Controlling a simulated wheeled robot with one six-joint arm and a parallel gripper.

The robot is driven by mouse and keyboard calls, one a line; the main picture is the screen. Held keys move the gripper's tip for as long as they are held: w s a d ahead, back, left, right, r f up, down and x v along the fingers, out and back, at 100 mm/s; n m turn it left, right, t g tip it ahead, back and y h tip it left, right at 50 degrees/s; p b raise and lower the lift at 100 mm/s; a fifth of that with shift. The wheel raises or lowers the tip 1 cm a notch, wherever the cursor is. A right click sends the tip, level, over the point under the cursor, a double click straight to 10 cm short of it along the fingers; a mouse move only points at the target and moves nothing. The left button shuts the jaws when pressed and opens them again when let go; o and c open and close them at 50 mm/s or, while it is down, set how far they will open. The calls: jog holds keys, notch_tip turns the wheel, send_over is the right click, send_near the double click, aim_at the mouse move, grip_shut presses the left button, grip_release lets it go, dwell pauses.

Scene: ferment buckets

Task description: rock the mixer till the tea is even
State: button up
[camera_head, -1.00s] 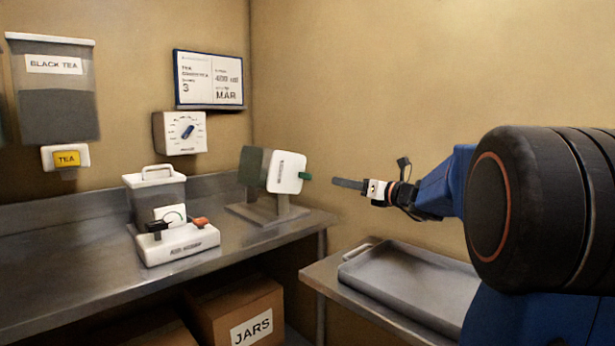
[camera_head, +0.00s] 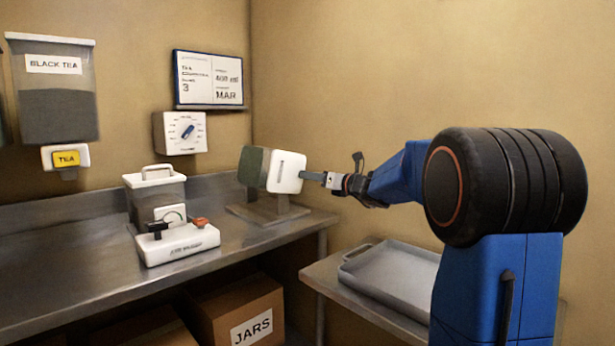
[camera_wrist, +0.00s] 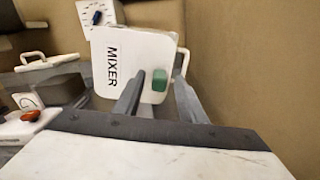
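The mixer (camera_head: 286,173) is a box with a white front plate and a dark green-grey body, set on a metal stand on the bench. In the wrist view its white plate (camera_wrist: 118,60) reads MIXER and sits slightly tilted. A green handle (camera_wrist: 160,84) sticks out from the plate. My gripper (camera_head: 306,175) is at the mixer's right side, level with the handle. In the wrist view my gripper (camera_wrist: 158,96) has its two fingers apart, with the handle showing between them and clear space around it. The handle is hidden in the head view. The tea inside the mixer cannot be seen.
A dial box (camera_head: 180,133) and a black tea dispenser (camera_head: 55,95) hang on the wall. A grey tray (camera_head: 390,285) lies on the lower right table.

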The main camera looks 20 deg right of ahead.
jog(key=shift+x, duration=1.55)
grip_shut()
jog(key=shift+d, duration=0.1)
